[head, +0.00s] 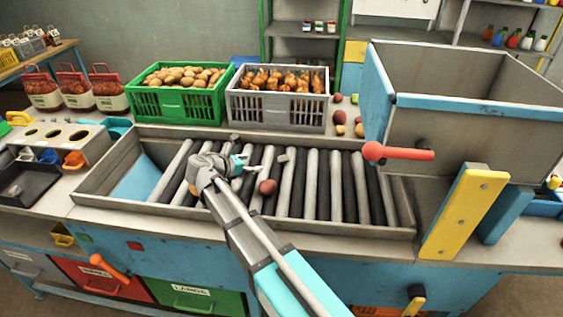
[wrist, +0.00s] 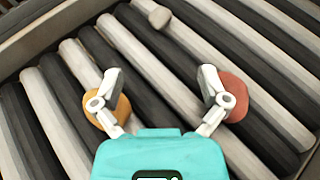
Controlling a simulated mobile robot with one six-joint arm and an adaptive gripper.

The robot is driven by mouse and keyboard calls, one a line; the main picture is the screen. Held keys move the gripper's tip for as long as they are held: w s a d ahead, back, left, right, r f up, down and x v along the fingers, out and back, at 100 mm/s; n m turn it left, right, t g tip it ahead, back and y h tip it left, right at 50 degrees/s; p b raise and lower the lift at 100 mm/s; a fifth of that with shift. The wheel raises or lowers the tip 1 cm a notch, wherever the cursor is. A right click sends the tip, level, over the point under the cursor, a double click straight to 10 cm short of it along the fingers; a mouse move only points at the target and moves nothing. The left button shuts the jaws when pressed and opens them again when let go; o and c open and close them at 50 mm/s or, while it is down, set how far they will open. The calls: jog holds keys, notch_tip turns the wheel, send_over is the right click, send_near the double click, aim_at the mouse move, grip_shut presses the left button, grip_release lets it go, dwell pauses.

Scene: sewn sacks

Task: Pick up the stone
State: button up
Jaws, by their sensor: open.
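Two small grey stones show in the head view: one stone (head: 234,138) near the far rim of the roller bed, and another stone (head: 283,158) farther right on the rollers. In the wrist view one grey-beige stone (wrist: 159,17) lies on the rollers at the top edge, beyond my fingertips; I cannot tell for sure which of the two it is. My gripper (wrist: 160,78) is open and empty above the rollers, with no stone between its fingers. It also shows in the head view (head: 241,166), left of the middle of the bed.
A reddish potato (head: 267,187) lies right of my gripper, and an orange-tan potato (wrist: 107,108) is partly hidden behind the left finger. The roller bed (head: 330,232) has raised rims. Behind it stand a green crate (head: 180,104) and a grey crate (head: 277,110). A grey hopper (head: 470,140) stands right.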

dwell(0.4)
jog(key=b, duration=0.3)
send_near(281, 159)
jog(key=x, duration=0.4)
jog(key=shift+w+d+f, duration=0.1)
jog(key=shift+w+d, duration=0.15)
jog(key=shift+w, duration=0.1)
jog(key=shift+w+d+f, duration=0.1)
jog(key=b+x, duration=0.2)
jog(key=x, duration=0.2)
jog(key=shift+f, duration=0.2)
jog(key=shift+w+d, duration=0.25)
jog(key=shift+d, duration=0.05)
